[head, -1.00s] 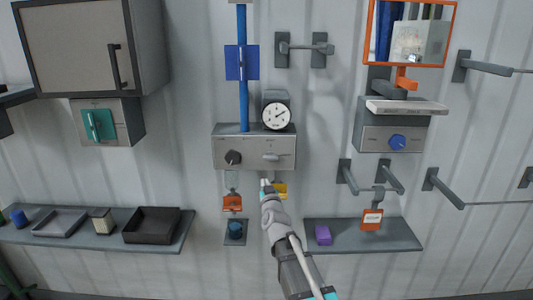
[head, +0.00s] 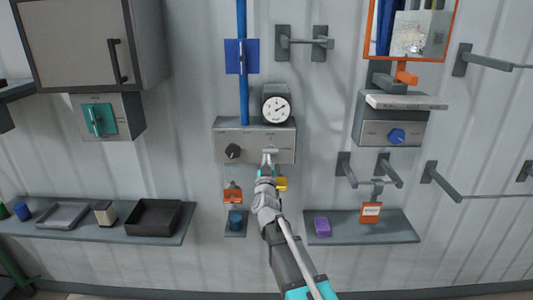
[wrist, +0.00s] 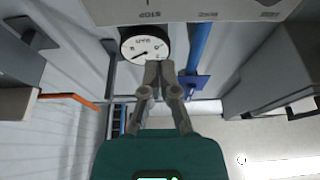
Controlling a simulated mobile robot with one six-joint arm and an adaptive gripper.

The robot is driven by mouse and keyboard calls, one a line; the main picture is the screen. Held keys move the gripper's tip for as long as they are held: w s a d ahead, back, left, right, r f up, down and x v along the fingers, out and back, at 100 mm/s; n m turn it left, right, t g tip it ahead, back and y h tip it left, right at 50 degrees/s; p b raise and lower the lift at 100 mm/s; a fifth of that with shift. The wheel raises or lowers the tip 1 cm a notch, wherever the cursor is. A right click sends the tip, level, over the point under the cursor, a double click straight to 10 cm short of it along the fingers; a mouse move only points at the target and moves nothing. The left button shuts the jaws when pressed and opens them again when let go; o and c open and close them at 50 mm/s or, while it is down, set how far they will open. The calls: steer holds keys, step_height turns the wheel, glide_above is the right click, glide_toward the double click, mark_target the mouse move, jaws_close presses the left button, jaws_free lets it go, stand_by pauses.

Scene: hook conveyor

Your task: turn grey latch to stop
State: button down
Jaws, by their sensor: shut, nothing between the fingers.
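The grey latch (head: 271,150) is a small light bar on the right half of the front of a grey metal control box (head: 225,136). It looks roughly level, and my gripper partly covers it. My gripper (head: 267,160) is just below and in front of the latch, fingers together and empty. I cannot tell whether it touches the latch. In the wrist view, the closed fingertips (wrist: 157,66) point up towards the box panel (wrist: 190,10), which carries a STOP label. The latch cannot be made out there.
A black knob (head: 232,151) sits left of the latch. A round gauge (head: 276,107) and a blue pole (head: 242,70) stand above the box. An orange tag (head: 232,196) and a yellow one (head: 281,184) hang below. A shelf (head: 345,232) is lower right.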

mark_target(266, 132)
steer(key=p+x, duration=0.3)
steer(key=x, duration=0.7)
steer(key=shift+w+r, duration=0.1)
steer(key=shift+w, duration=0.05)
steer(key=shift+f+b, duration=0.3)
steer(key=shift+f, duration=0.25)
steer(key=shift+f+b, duration=1.55)
steer(key=shift+b, duration=0.05)
steer(key=shift+s+a+n, duration=0.2)
steer(key=shift+a+n, duration=0.1)
